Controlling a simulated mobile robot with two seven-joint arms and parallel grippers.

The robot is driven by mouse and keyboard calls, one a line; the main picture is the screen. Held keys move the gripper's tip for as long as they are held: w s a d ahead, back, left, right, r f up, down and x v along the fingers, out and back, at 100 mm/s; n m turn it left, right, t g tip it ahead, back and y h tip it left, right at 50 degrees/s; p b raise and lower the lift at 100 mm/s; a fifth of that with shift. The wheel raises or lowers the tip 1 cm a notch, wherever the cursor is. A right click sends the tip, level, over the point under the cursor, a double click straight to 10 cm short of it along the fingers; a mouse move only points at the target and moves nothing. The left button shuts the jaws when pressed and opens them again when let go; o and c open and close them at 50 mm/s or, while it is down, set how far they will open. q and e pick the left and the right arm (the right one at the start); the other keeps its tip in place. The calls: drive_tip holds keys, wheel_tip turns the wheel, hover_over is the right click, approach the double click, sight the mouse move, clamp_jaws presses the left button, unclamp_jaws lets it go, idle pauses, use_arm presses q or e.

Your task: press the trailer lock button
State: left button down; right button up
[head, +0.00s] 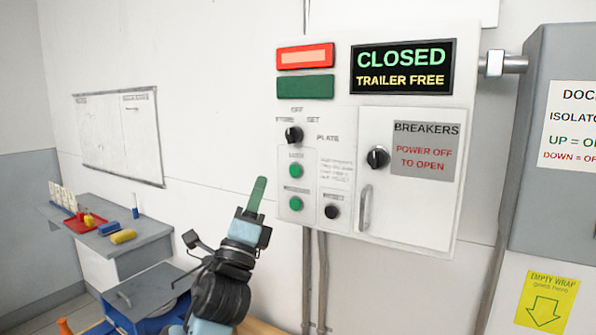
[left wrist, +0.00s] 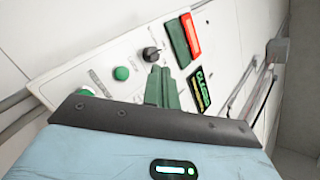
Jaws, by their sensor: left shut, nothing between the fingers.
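The white control panel (head: 340,120) hangs on the wall. A green button (head: 296,171) sits under a small label that seems to read LOCK; it may be the trailer lock button. A second green button (head: 296,203) sits below it, its label too blurred to read. A black button (head: 332,211) is to its right. My left gripper (head: 258,195) is shut and empty, its green fingers pointing up, left of the buttons in the head view. In the left wrist view the shut fingers (left wrist: 162,88) show before the panel, near the black selector knob (left wrist: 151,54) and a green button (left wrist: 121,73). My right gripper is not in view.
The display (head: 402,67) reads CLOSED, TRAILER FREE. The red lamp (head: 305,56) looks lit, the green lamp (head: 305,86) dark. A breaker door (head: 400,215) with a handle is at right, beside a grey cabinet (head: 560,180). A grey bench (head: 120,240) stands at left.

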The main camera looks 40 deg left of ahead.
sight(295, 171)
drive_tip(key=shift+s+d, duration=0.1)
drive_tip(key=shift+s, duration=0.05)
